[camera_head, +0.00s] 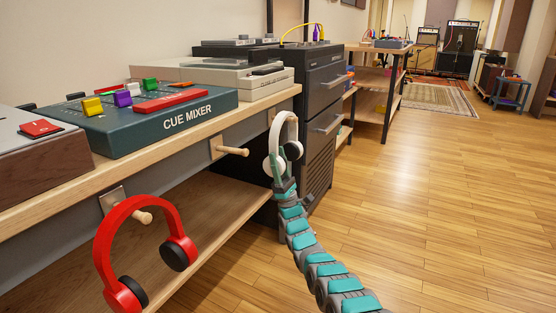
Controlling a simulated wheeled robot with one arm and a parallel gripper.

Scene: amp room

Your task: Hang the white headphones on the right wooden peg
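The white headphones (283,124) are upright in mid-air, headband up, with dark-padded ear cups at the lower end. My gripper (279,167) is around their lower part and appears shut on them; its fingertips are small and partly hidden. The right wooden peg (233,151) sticks out from the bench front on a metal plate, bare. The headphones are to the right of its tip, apart from it in the picture. The left wooden peg (143,217) has the red headphones (103,247) hanging on it by their headband.
The bench (150,136) carries a cue mixer (176,123) and other devices above the pegs, with a lower shelf (215,211) beneath. A dark drawer cabinet (325,92) stands close behind the headphones. The wooden floor at right is clear.

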